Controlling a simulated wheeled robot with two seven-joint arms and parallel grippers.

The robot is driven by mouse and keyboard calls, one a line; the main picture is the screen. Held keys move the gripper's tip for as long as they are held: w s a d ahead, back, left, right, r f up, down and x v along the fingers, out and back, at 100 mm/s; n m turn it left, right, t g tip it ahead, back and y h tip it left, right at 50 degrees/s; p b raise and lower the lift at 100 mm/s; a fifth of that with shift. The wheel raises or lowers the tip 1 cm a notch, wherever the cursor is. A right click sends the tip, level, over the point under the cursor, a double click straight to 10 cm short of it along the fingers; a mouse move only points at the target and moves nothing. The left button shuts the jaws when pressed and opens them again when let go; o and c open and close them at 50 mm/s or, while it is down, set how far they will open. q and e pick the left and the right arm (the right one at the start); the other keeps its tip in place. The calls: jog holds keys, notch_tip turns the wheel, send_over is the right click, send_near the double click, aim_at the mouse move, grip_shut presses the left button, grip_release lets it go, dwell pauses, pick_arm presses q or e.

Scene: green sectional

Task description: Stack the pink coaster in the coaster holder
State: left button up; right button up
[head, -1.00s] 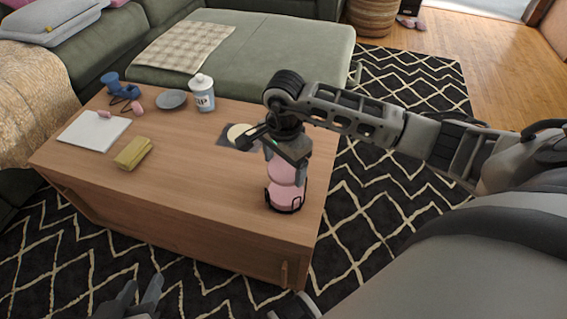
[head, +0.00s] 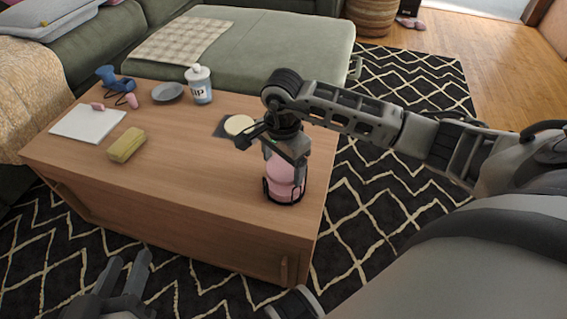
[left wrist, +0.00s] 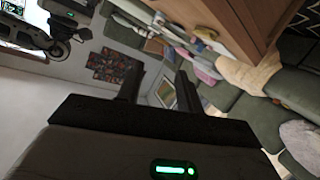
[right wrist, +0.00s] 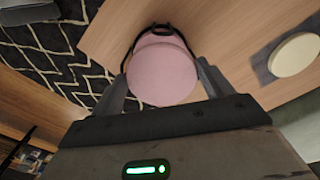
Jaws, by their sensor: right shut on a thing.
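The pink coaster (right wrist: 163,75) is a round disc between the fingers of my right gripper (right wrist: 160,92), which is shut on it. In the head view the right gripper (head: 286,160) is directly above the black wire coaster holder (head: 284,200) at the table's near right corner. Pink discs (head: 285,188) show inside the holder, just under the held coaster. In the right wrist view the holder's wire (right wrist: 130,58) shows past the coaster's far edge. Whether the held coaster touches those below is hidden. My left gripper (head: 122,278) is open and empty, low in front of the table.
On the wooden table (head: 190,160) are a cream disc on a dark square (head: 238,124), a yellow sponge-like block (head: 127,145), a white board (head: 88,124), a grey dish (head: 167,92), a white bottle (head: 199,85) and a blue object (head: 110,78). The table's middle is clear.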

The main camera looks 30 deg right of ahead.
aim_at(282, 170)
pick_arm(q)
jog(key=shift+f, duration=0.15)
pick_arm(e)
jog(key=f, duration=0.3)
jog(key=shift+s+a+f, duration=0.1)
jog(key=shift+s+f, duration=0.15)
jog(key=o, duration=1)
pick_arm(q)
jog(key=shift+w+a+f+g+y+p, duration=0.1)
jog(key=shift+a+f+g+y+p, duration=0.3)
jog(key=shift+p, duration=0.5)
jog(key=shift+w+f+g+y+p, duration=0.15)
jog(key=shift+f+g+p, duration=0.2)
jog(key=shift+f+p, duration=0.45)
jog(key=shift+w+a+f+g+y+p, duration=0.1)
jog(key=shift+a+f+g+y+p, duration=0.2)
jog(key=shift+p, duration=0.7)
pick_arm(e)
jog(key=shift+w+r, duration=0.2)
jog(key=shift+r, duration=4.75)
jog(key=shift+w+r, duration=0.15)
jog(key=shift+r, duration=4.75)
pick_arm(q)
jog(key=shift+d, duration=0.15)
